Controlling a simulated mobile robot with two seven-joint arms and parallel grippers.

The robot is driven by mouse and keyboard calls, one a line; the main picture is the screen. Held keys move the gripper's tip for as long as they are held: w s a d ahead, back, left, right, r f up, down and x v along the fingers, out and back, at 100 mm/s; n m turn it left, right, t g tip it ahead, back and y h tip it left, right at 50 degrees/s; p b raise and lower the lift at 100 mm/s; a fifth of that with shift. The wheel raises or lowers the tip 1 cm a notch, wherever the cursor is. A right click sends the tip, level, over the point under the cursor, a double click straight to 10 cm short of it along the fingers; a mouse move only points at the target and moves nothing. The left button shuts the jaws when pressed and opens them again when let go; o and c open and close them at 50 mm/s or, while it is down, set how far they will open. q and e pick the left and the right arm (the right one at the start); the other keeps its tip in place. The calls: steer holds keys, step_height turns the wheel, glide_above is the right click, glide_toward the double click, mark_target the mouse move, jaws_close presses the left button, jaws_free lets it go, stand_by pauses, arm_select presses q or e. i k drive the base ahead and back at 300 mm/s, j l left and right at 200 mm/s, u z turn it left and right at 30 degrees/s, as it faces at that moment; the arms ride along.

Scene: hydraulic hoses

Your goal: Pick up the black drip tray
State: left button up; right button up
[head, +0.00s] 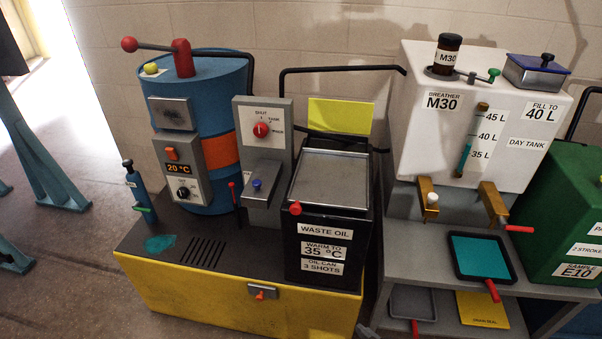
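A black-rimmed tray (455,267) with a teal inside and a red handle lies on the grey stand, below the white day tank. Its red handle (493,290) points toward the front edge. A second, grey tray (412,303) with a red handle sits on the lower shelf, partly cut off by the frame bottom. Neither of my grippers is in view.
The white day tank (420,120) has two brass spouts (428,198) hanging above the tray's back edge. A green E10 container (560,215) stands close on its right. A black waste oil bin (325,230) and yellow-sided bench (220,300) stand left. A yellow sheet (482,310) lies below.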

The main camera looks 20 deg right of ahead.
mark_target(480, 257)
steer(key=i+l+z, duration=0.1)
steer(key=z, duration=1.75)
steer(key=i+l, duration=0.05)
